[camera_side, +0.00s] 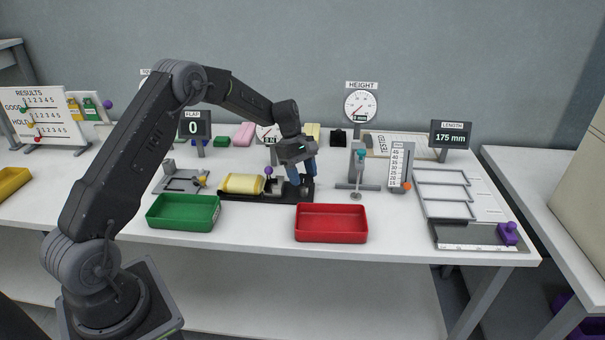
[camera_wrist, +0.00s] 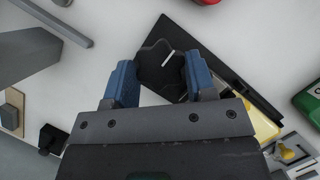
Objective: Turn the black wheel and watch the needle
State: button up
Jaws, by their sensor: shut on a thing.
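The black wheel (camera_wrist: 158,68), with a white line on its top, sits between the blue fingers of my gripper (camera_wrist: 160,80) in the wrist view. My gripper (camera_side: 301,182) is shut on it, pointing down at the right end of a black fixture (camera_side: 230,197). In the side view the fingers largely hide the wheel. A yellow block (camera_side: 243,184) lies at the fixture's left part, beside a purple knob (camera_side: 268,170). A round dial (camera_side: 264,132) behind my arm is partly covered; its readout seems to begin with 0, and its needle is not clear.
A red tray (camera_side: 331,238) and a green tray (camera_side: 183,226) stand in front of the fixture. To the right are a stand with a probe (camera_side: 357,165) and a grey scale plate (camera_side: 399,165). The height dial (camera_side: 361,105) reads 0 mm. The length display (camera_side: 450,134) reads 175 mm.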

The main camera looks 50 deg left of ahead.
jog(key=shift+m, duration=0.3)
jog(key=m+g, duration=0.1)
jog(key=m, duration=0.1)
jog(key=m+g, duration=0.1)
jog(key=m, duration=0.2)
jog(key=shift+w+m, duration=0.2)
jog(key=shift+m, duration=0.1)
jog(key=m+g+y, duration=0.1)
jog(key=m, duration=0.2)
jog(key=m+g+y, duration=0.1)
jog(key=m, duration=0.1)
jog(key=shift+d+m, duration=0.15)
jog(key=shift+m, duration=0.25)
jog(key=shift+w, duration=0.1)
jog(key=o, duration=0.9)
jog(key=shift+v, duration=3.75)
